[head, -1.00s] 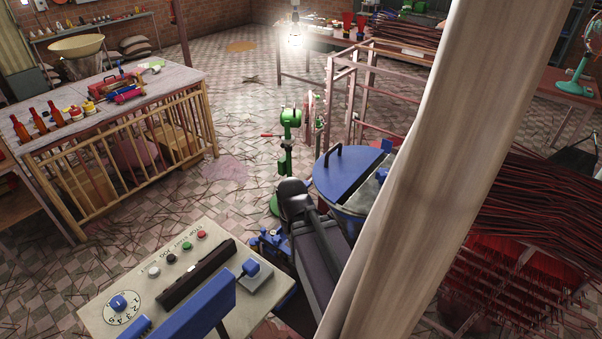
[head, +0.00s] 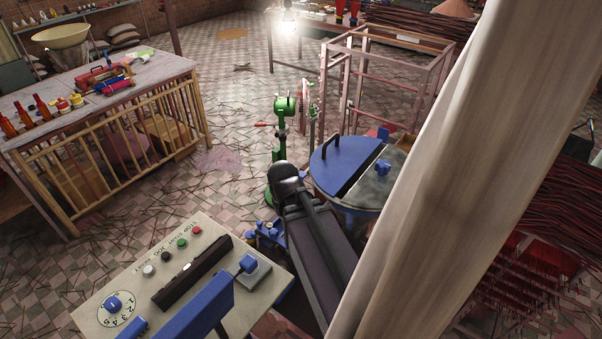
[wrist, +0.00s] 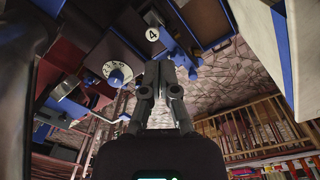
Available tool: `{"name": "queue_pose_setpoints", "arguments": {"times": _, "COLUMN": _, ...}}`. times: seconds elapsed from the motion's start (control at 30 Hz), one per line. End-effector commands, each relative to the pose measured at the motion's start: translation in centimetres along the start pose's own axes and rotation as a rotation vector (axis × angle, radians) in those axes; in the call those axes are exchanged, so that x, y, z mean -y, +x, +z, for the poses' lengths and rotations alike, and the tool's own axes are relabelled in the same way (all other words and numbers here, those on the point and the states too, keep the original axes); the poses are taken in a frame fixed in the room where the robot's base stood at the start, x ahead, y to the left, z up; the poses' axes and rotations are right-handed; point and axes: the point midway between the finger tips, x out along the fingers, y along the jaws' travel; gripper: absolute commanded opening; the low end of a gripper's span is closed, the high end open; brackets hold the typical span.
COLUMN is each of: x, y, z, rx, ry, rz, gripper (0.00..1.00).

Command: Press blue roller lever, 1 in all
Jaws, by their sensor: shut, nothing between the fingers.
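A blue lever knob (head: 248,264) stands on a grey square base at the right end of the cream control panel (head: 205,225). I cannot tell whether it is the roller lever. In the wrist view, a blue lever-like part (wrist: 180,55) is just beyond and right of my gripper's tips, close to them; contact cannot be told. My gripper (wrist: 160,68) is shut and empty. A numbered dial with a blue knob (wrist: 117,72) is left of it. In the head view my dark arm reaches up behind the panel, and my fingertips cannot be made out.
The panel also has a dial (head: 113,303), several buttons and a dark bar (head: 192,271). A blue-lidded round machine (head: 350,165) stands right of my arm. A pale hanging sheet (head: 440,160) blocks the right side. Tiled floor (head: 235,120) is open behind.

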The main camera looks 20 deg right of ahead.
Motion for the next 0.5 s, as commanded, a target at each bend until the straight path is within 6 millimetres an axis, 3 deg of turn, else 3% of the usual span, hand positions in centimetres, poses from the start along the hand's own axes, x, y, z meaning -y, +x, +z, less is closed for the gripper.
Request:
{"name": "queue_pose_setpoints", "arguments": {"times": 0.27, "x": -2.3, "y": 2.3, "z": -8.4, "rx": -0.129, "ry": 0.254, "rz": 0.142, "gripper": 0.00}}
{"name": "queue_pose_setpoints", "arguments": {"times": 0.5, "x": -5.5, "y": 3.6, "z": -18.4, "rx": -0.355, "ry": 0.565, "rz": 0.275, "gripper": 0.00}}
